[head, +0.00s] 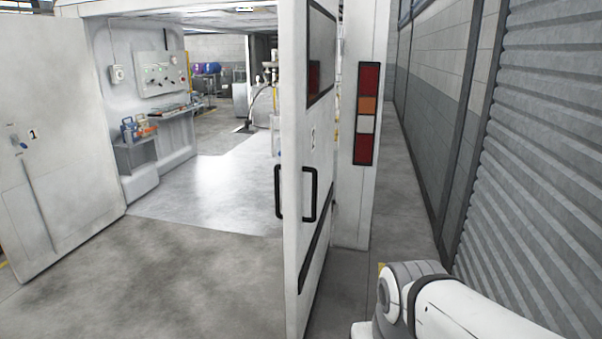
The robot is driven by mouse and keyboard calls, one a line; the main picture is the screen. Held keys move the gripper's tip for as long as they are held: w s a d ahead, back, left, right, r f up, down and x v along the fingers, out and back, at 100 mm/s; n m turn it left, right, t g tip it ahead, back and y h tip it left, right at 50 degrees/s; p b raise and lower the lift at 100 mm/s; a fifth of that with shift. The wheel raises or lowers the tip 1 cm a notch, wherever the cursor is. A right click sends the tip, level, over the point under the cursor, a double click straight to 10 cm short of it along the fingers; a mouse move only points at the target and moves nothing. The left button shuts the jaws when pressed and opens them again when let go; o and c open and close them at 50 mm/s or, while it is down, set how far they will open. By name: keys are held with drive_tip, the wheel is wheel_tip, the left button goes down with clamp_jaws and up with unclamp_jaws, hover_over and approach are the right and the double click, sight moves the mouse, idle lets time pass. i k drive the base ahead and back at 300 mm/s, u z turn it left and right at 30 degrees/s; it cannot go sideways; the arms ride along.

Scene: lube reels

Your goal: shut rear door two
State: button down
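Rear door two (315,225) is a tall white door with a faint "2" mark, a dark window near its top and black bar handles. It stands swung open in the middle of the head view, nearly edge-on to me. One black handle (310,194) is on its right face, and another (278,191) shows past its left edge. Part of my white and grey arm shows at the lower right, apart from the door. My gripper is not in view.
White rear door one (50,150), marked "1", stands open at left. Between the doors is a bay with a grey floor (215,185), a side bench (155,145) and a control panel (158,74). A corrugated shutter (540,150) lines the right, with a narrow floor strip before it.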

sight(307, 29)
drive_tip(key=z, duration=0.25)
drive_tip(key=i, duration=0.65)
drive_tip(key=z, duration=0.6)
drive_tip(key=k, duration=0.65)
drive_tip(key=u, duration=0.85)
drive_tip(key=i, duration=1)
